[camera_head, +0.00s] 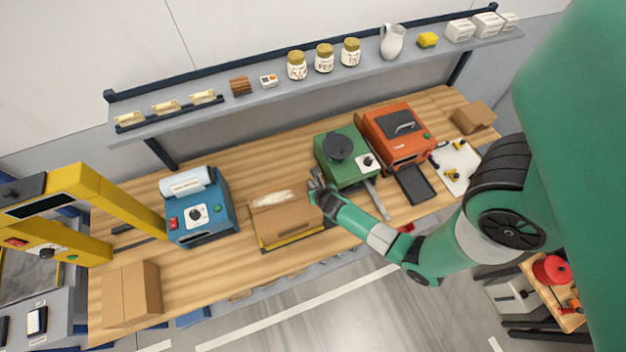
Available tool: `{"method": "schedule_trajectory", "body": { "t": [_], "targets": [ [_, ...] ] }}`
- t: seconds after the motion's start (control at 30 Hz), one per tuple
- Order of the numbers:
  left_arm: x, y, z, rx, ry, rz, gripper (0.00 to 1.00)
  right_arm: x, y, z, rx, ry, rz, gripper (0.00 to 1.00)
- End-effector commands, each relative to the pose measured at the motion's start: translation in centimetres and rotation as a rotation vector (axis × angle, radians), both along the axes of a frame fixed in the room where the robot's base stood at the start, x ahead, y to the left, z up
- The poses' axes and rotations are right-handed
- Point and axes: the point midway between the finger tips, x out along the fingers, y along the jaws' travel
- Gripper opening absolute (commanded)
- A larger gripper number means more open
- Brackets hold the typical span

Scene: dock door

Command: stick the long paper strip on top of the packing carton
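A brown packing carton (284,222) sits on a yellow and dark base near the front middle of the wooden bench. A pale, whitish elongated patch (272,198) lies along the far part of its top. It may be the paper strip, but it is too small to be sure. My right gripper (317,184) is just beyond the carton's far right corner, close to the patch's right end. Whether it touches the carton, and whether its fingers are open or hold anything, is too small to tell. My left gripper is not in view.
A blue machine (201,214) with a white roll stands left of the carton, beside a yellow arch (120,205). A green machine (341,153) and an orange machine (397,137) stand to the right. Another carton (131,293) sits front left. A shelf (220,105) with jars runs behind.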

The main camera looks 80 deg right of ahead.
Motion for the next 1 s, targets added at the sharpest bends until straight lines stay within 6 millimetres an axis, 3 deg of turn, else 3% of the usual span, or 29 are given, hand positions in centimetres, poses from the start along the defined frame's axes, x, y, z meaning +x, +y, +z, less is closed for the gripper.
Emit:
{"method": "schedule_trajectory", "body": {
  "t": [0.33, 0.5, 1.0],
  "targets": [
    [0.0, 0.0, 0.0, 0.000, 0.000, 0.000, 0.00, 0.0, 0.0, -3.3, 0.001, 0.002, 0.001, 0.00],
    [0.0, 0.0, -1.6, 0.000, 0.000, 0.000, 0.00, 0.0, 0.0, -5.0, -0.001, -0.001, 0.001, 0.00],
    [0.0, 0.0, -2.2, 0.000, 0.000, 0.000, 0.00, 0.0, 0.0, -5.8, -0.001, -0.001, 0.001, 0.00]
  ]
}}
